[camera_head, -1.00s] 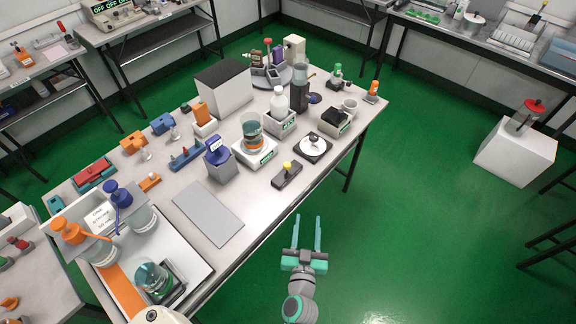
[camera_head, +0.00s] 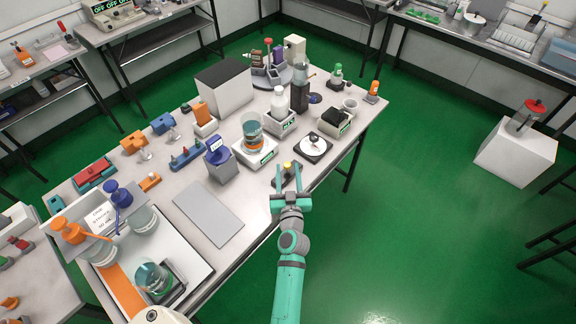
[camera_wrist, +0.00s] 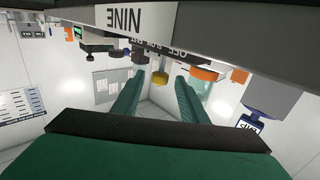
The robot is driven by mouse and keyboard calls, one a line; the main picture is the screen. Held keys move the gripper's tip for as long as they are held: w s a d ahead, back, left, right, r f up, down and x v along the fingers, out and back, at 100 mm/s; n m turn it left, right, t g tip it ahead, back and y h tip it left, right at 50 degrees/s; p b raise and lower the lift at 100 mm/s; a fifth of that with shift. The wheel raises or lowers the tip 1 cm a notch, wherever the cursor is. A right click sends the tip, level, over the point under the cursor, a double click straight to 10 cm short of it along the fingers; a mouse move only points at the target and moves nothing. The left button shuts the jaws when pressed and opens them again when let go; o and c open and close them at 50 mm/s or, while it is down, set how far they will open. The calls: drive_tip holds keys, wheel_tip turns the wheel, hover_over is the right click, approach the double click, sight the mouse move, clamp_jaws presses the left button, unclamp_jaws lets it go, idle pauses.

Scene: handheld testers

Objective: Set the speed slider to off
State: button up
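A small dark slider unit (camera_head: 284,182) with a yellow knob (camera_head: 287,166) sits at the front edge of the table; I take it as the speed slider. My gripper (camera_head: 288,170) is open, its two teal fingers reaching in on either side of the unit. In the wrist view the yellow knob (camera_wrist: 160,77) shows between the finger ends; I cannot tell whether either finger touches it. A dark strip with partly readable lettering that includes OFF (camera_wrist: 168,46) shows just above the knob. The knob's exact setting cannot be read.
A blue-topped grey box (camera_head: 220,162) and a flat grey plate (camera_head: 208,212) lie to the left. The floor in front is clear.

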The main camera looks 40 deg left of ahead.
drive_tip(key=shift+x, duration=1.5)
